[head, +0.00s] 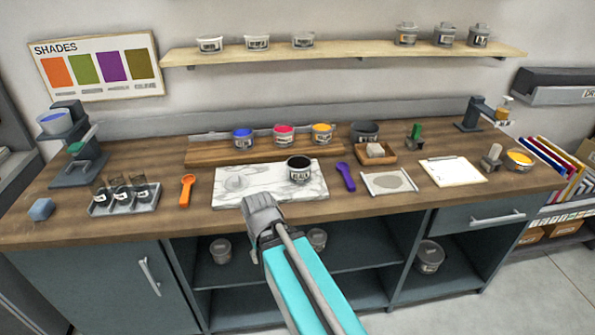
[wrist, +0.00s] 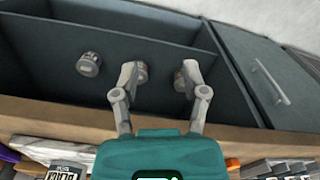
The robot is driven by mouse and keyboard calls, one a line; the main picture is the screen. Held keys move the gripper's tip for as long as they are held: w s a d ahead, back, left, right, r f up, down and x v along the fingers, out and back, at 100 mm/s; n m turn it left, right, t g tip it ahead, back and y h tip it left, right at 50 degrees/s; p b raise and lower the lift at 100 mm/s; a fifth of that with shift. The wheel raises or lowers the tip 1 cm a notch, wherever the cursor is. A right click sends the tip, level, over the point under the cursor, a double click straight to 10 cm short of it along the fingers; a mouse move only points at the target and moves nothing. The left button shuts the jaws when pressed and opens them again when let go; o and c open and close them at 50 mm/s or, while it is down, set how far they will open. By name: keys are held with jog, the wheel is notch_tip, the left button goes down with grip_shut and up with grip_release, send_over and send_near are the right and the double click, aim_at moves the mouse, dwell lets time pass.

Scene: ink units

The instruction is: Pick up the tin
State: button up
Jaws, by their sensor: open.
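Several tins are in view, and I cannot tell which one the task means. A black tin (head: 299,170) stands on the marble slab (head: 240,184); its label shows at the bottom of the wrist view (wrist: 66,173). Tins of blue (head: 242,139), pink (head: 284,136) and yellow (head: 322,134) stand on a wooden board behind it. Grey tins stand in the open cabinet below, one at left (head: 220,250) and one at right (head: 429,257). My gripper (head: 262,208) is at the counter's front edge. In the wrist view its fingers (wrist: 159,78) are apart, with cabinet tins beyond them.
An orange scoop (head: 187,190) and a purple scoop (head: 346,176) flank the slab. A jar rack (head: 125,198) is at left, a clipboard (head: 453,171) at right. An open yellow tin (head: 519,160) stands at far right. A wall shelf (head: 345,52) holds more tins.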

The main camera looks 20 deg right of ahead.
jog(key=shift+d, duration=0.1)
jog(key=m+t+h+p, duration=0.2)
jog(key=m+t+h, duration=0.4)
jog(key=m+h, duration=0.6)
send_near(299, 170)
jog(key=w+a+r, duration=0.2)
jog(key=w+a, duration=0.1)
jog(key=w, duration=0.2)
jog(key=shift+d+r, duration=0.1)
jog(key=shift+d, duration=0.05)
jog(key=shift+w, duration=0.1)
jog(key=b+x, duration=0.3)
jog(key=x, duration=0.4)
jog(key=shift+w+d, duration=0.1)
jog(key=shift+w, duration=0.05)
jog(key=shift+w+d+f, duration=0.25)
jog(key=shift+d+f, duration=0.1)
jog(key=shift+d, duration=0.2)
